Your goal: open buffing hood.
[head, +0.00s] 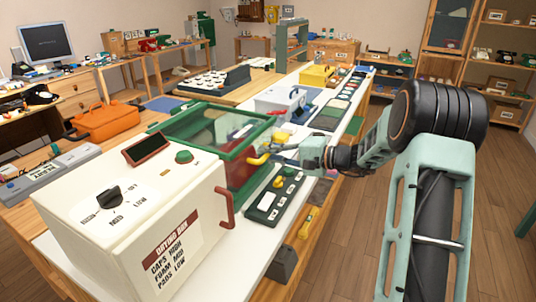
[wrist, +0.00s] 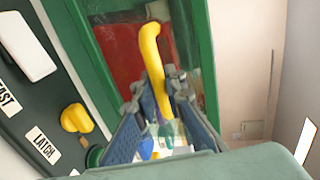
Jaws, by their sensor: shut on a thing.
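The buffing hood (head: 272,122) is a green-framed box with clear panes and a dark red interior, behind the white drying box. Its yellow handle (head: 257,160) is on the side facing my arm. My gripper (head: 284,153) reaches in from the right at that handle. In the wrist view the curved yellow handle (wrist: 151,48) passes between the two fingers of my gripper (wrist: 158,98), which is shut on it. The green frame (wrist: 204,70) and red interior show behind. I cannot tell whether the hood's cover is raised at all.
A dark control panel (head: 262,212) with white keys and a yellow knob lies in front of the hood; its labels read FAST and LATCH in the wrist view. The white drying box (head: 130,215) stands close at left. The wooden floor at right (head: 350,260) is clear.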

